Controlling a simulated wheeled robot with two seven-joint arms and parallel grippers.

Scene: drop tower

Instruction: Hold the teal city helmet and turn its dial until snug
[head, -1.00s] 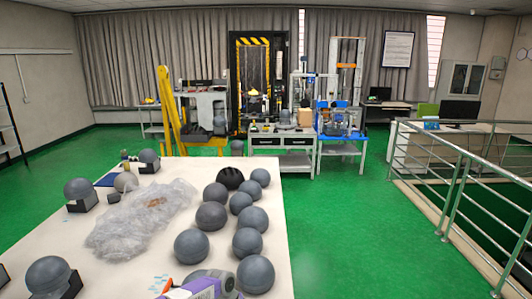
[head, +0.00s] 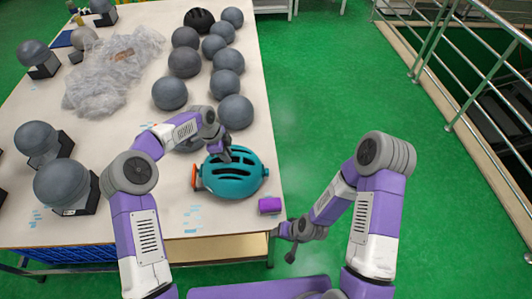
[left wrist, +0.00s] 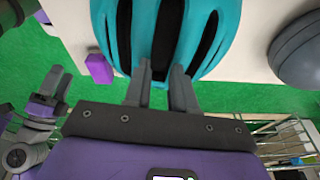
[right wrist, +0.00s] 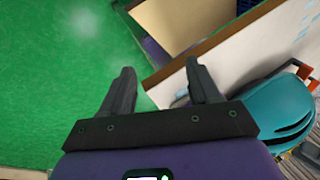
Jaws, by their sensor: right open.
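The teal helmet (head: 234,180) lies on the near right part of the white table, with dark vents and an orange part (head: 194,177) at its left end. My left gripper (head: 224,153) is at the helmet's far edge. In the left wrist view its fingers (left wrist: 162,75) are partly closed over the helmet's rim, seemingly gripping it; the fingertips' contact is hard to make out. My right gripper (head: 289,240) is open and empty, off the table's right edge. The right wrist view shows its spread fingers (right wrist: 158,80) apart from the helmet (right wrist: 278,112). I cannot make out the dial.
A small purple block (head: 270,205) lies at the table's right edge, close to the helmet. Several grey head forms (head: 235,112) stand behind it, and others on black stands (head: 62,186) are at left. Crumpled clear plastic (head: 112,75) lies beyond. Green floor right of the table is clear up to the railing.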

